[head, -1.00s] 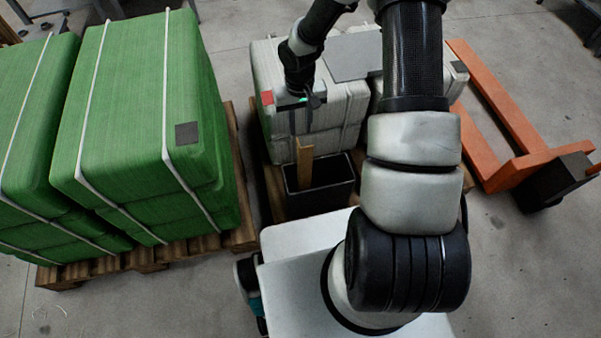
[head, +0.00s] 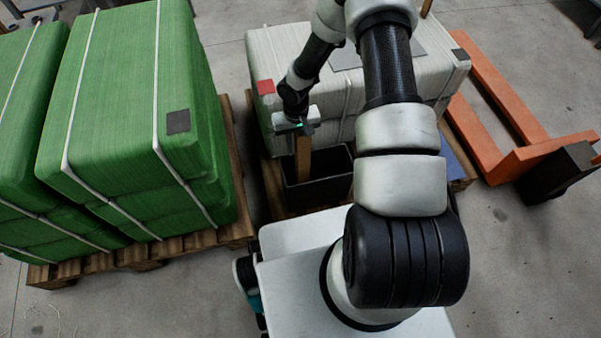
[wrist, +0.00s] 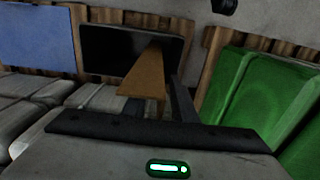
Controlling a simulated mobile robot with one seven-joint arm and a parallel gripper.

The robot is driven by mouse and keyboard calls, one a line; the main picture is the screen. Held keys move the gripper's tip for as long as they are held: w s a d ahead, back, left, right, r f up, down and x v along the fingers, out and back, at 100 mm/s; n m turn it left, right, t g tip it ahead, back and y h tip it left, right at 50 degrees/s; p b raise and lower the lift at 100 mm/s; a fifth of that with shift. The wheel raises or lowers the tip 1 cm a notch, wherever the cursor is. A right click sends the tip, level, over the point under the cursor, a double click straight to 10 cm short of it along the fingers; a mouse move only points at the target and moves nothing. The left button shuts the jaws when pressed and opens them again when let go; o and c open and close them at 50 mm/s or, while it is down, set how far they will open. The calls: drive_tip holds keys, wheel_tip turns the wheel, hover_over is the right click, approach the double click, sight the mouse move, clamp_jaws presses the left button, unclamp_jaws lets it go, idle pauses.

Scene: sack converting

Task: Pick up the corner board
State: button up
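The corner board (head: 303,158) is a narrow tan-brown strip standing upright in a black bin (head: 318,188). Its upper end is close under my gripper (head: 297,128) in the head view, where the gripper hides the very top. In the wrist view the corner board (wrist: 145,76) reaches from the bin (wrist: 100,48) toward my gripper (wrist: 160,108). Two dark fingers show apart there, one right of the board and one partly behind its near end. The gripper looks open, and I see no grip on the board.
White wrapped sacks (head: 285,60) with a red tag stand just behind the bin. Green strapped bales (head: 125,110) on a wooden pallet (head: 185,246) stand at left. An orange pallet jack (head: 505,110) is at right. A blue panel (wrist: 38,38) lies beside the bin.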

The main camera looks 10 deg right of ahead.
wheel_tip(320, 180, down, 3)
drive_tip(key=shift+r, duration=0.15)
clamp_jaws()
idle(1.4)
